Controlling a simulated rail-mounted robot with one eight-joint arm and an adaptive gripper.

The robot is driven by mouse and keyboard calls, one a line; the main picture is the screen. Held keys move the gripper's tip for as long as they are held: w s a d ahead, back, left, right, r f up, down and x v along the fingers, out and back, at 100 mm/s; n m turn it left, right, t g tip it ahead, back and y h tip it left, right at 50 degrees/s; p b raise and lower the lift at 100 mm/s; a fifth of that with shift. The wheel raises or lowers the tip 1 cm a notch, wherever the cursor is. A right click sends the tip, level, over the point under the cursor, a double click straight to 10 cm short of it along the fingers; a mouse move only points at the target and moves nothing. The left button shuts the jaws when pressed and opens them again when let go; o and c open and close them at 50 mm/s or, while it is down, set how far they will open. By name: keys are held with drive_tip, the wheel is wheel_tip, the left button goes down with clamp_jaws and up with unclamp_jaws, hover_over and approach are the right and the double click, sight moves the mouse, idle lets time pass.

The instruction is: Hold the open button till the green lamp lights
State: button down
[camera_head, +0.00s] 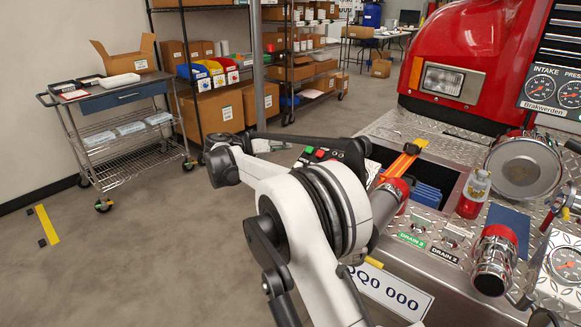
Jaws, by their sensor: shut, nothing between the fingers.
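A small dark control box shows just behind my arm's large joint, at the near left end of the bumper. On it I see a green spot (308,151) and a red button (320,154). I cannot tell which button is the open button, nor whether any green lamp is lit. My gripper (357,160) appears as a dark shape at the right end of the black link, close above the box. It is shut and empty. Its fingertips are too small and covered to show whether they touch a button.
A cart (125,97) and shelves stand behind clear floor (130,250).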

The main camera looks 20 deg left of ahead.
sight(298, 166)
idle(0.3)
drive_tip(key=shift+w+d+f+b, duration=0.25)
drive_tip(key=shift+w+f+b, duration=0.4)
drive_tip(key=shift+f, duration=0.6)
drive_tip(key=shift+w+d+f+b, duration=0.3)
drive_tip(key=shift+w+f, duration=0.5)
drive_tip(key=shift+f, duration=0.5)
drive_tip(key=shift+w+d+f+b, duration=0.2)
drive_tip(key=shift+w+f+b, duration=0.45)
drive_tip(key=shift+f, duration=0.6)
drive_tip(key=shift+w+f, duration=0.15)
drive_tip(key=shift+w+d+f, duration=0.1)
drive_tip(key=shift+w+f, duration=0.05)
drive_tip(key=shift+f, duration=0.05)
drive_tip(key=shift+w+d+f+b, duration=0.1)
drive_tip(key=shift+w+f+b, duration=0.15)
drive_tip(key=shift+f+b, duration=0.2)
drive_tip(key=shift+r, duration=0.1)
idle(2.2)
drive_tip(key=shift+s+a+r, duration=0.2)
drive_tip(key=shift+s+r, duration=0.3)
drive_tip(key=shift+r, duration=0.25)
